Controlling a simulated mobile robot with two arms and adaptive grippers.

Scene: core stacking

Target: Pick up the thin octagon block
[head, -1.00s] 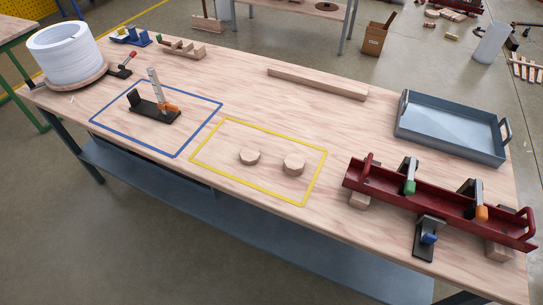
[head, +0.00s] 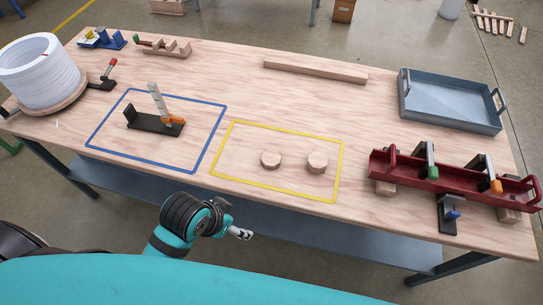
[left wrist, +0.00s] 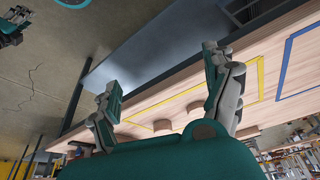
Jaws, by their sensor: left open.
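Two light wooden octagon blocks lie flat inside the yellow outline (head: 232,150) on the table. The thin octagon block (head: 271,160) is on the left and the thicker octagon block (head: 317,163) on the right. In the left wrist view two blocks also show, the likely thin one (left wrist: 194,114) beside the other (left wrist: 163,126), partly cut off by my gripper body. My left gripper (head: 241,234) is in front of the table's near edge, short of the blocks. In the left wrist view its fingers (left wrist: 162,70) are spread, with nothing between them.
A black clamp fixture (head: 155,122) stands in the blue outline (head: 208,150). A red channel fixture (head: 455,180) with clamps is at the right, a grey tray (head: 450,115) behind it. A wooden bar (head: 315,70) lies at the back. White rings (head: 42,72) stand at far left.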

